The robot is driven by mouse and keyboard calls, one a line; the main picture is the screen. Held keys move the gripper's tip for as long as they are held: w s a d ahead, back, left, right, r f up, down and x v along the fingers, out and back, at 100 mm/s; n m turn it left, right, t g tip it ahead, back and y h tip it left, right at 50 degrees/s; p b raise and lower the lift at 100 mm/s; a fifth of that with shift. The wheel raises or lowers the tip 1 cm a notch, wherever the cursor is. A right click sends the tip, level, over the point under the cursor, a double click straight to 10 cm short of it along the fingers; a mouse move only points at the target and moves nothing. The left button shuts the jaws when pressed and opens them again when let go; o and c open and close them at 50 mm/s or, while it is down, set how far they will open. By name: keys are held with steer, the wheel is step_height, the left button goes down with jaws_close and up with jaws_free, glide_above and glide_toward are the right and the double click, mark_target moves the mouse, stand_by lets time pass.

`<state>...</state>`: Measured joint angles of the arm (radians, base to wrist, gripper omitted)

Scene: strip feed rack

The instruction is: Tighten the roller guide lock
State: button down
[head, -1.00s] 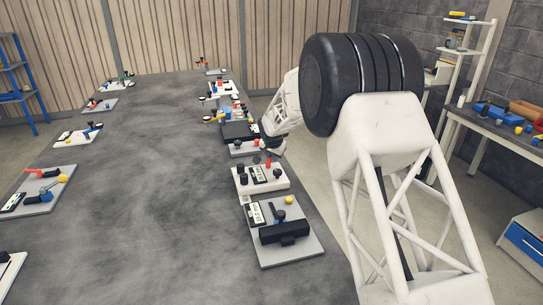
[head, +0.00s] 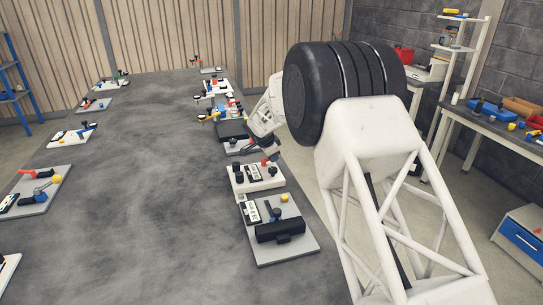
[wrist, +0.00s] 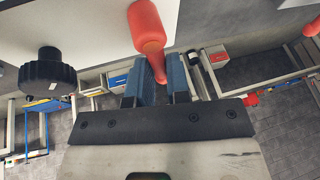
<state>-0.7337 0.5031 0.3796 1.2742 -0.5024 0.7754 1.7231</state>
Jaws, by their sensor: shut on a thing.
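A red handle (wrist: 148,28), wide at its far end and narrowing to a thin tip, reaches down between the blue-padded fingers of my gripper (wrist: 160,82) in the wrist view. My gripper is shut on this handle. The handle belongs to a white block (head: 257,180) on the right side of the table, with black knobs and a label plate. In the head view my gripper (head: 272,154) is low over the block's far right corner, where the handle is small and partly hidden. A black ribbed knob (wrist: 46,76) stands left of the handle in the wrist view. Which part is the lock is not marked.
A grey plate (head: 288,252) with a black bar and yellow knob lies just nearer than the white block. Other fixtures line the right edge beyond it, and more line the left edge. The table's middle (head: 150,200) is clear.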

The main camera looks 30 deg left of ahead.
steer(key=shift+s+d+m+h, duration=0.2)
steer(key=shift+s+m+h, duration=0.1)
steer(key=shift+m, duration=0.5)
steer(key=c, duration=1.1)
jaws_free()
steer(key=shift+r, duration=0.1)
steer(key=v, duration=0.7)
steer(key=shift+r, duration=0.3)
steer(key=shift+a, duration=0.1)
